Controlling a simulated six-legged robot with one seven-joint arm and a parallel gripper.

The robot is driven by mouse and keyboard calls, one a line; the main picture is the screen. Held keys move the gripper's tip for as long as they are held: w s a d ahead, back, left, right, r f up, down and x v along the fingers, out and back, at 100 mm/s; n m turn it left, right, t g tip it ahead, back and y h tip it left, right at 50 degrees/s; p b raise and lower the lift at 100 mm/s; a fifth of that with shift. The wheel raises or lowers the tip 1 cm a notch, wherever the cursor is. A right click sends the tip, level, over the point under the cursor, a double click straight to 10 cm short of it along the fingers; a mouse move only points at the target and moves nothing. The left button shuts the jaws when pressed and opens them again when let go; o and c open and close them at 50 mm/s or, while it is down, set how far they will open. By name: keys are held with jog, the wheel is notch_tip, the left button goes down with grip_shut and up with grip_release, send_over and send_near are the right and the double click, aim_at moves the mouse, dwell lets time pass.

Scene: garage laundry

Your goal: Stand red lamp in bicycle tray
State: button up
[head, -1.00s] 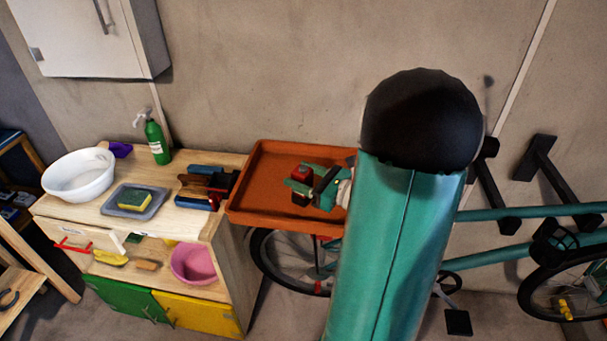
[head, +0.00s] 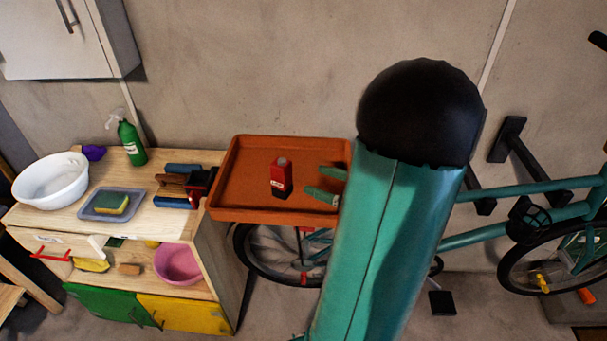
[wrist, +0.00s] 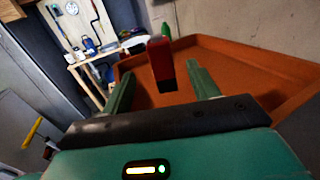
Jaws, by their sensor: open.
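The red lamp (head: 281,179) stands upright on the floor of the orange-brown bicycle tray (head: 228,197), around its middle, with a grey top and a small pale mark on its side. It also shows in the wrist view (wrist: 160,60), ahead of the fingertips and roughly in line with the gap between them. My gripper (head: 315,179) is over the right part of the tray, to the right of the lamp and apart from it. Its two green fingers are open and empty, as the wrist view (wrist: 158,76) also shows. The gripper's rear is hidden behind my arm.
A teal bicycle (head: 465,238) is at right. The tray's left part is bare.

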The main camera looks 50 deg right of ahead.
jog(key=shift+s+d, duration=0.1)
jog(key=shift+s, duration=0.4)
jog(key=w+a+n+g+y, duration=0.1)
jog(key=a+n, duration=0.1)
jog(key=a, duration=0.1)
jog(key=w+a+n+g+y, duration=0.1)
jog(key=a+n+g, duration=0.1)
jog(key=a, duration=0.1)
jog(key=w+a+r+n+g+y, duration=0.1)
jog(key=a+n+y, duration=0.1)
jog(key=a, duration=0.1)
jog(key=shift+w+a+r, duration=0.1)
jog(key=shift+w, duration=0.3)
jog(key=s+a+n+g+h, duration=0.35)
jog(key=a+n+g, duration=0.75)
jog(key=a+n, duration=0.8)
notch_tip(320, 180, up, 6)
jog(key=a+n+t+h, duration=0.2)
jog(key=n+h, duration=0.3)
jog(key=n, duration=0.3)
jog(key=shift+w+t, duration=0.25)
jog(key=shift+t, duration=0.35)
